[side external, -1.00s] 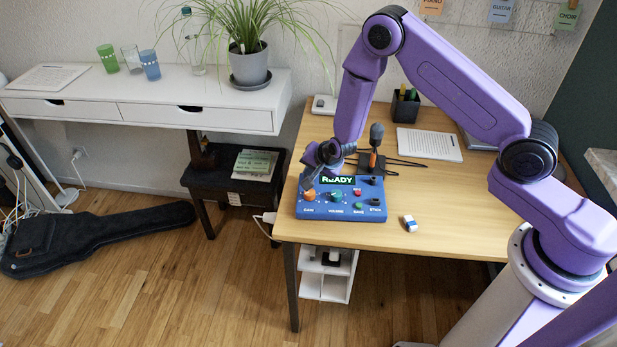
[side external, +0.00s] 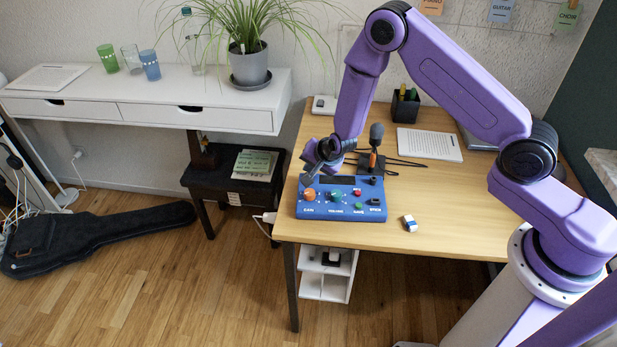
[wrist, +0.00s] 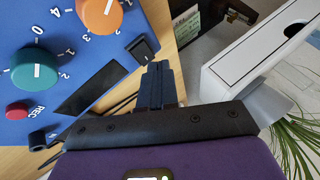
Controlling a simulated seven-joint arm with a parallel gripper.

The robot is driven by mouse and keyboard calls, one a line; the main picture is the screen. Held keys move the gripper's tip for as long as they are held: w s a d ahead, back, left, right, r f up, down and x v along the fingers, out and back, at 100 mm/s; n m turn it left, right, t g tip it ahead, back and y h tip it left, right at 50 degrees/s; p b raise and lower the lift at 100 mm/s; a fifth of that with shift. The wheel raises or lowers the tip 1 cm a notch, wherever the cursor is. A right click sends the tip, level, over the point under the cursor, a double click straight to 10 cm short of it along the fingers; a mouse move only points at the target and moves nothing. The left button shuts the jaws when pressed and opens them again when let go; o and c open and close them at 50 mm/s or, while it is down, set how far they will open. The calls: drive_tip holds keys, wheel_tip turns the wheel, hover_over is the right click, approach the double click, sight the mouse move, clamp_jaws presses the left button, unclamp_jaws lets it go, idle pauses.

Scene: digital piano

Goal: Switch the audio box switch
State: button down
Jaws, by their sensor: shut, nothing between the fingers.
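My gripper (side external: 306,181) is over the far left corner of the box. Its fingers are shut and empty; in the wrist view the fingertips (wrist: 158,66) are right beside the switch. I cannot tell whether they touch it.
A small microphone (side external: 376,138) on a stand and a black cable lie behind the box. A white and blue eraser (side external: 409,223) lies to its right. A pen holder (side external: 405,106) and a paper sheet (side external: 429,144) are farther back. The desk's right front is clear.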

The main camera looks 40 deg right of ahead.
drive_tip(key=shift+r, duration=0.25)
drive_tip(key=shift+w+d+r, duration=0.1)
drive_tip(key=shift+r, duration=0.65)
drive_tip(key=shift+w+d+r, duration=0.15)
drive_tip(key=shift+r, duration=0.6)
drive_tip(key=shift+w+d+r, duration=0.1)
drive_tip(key=shift+r, duration=0.85)
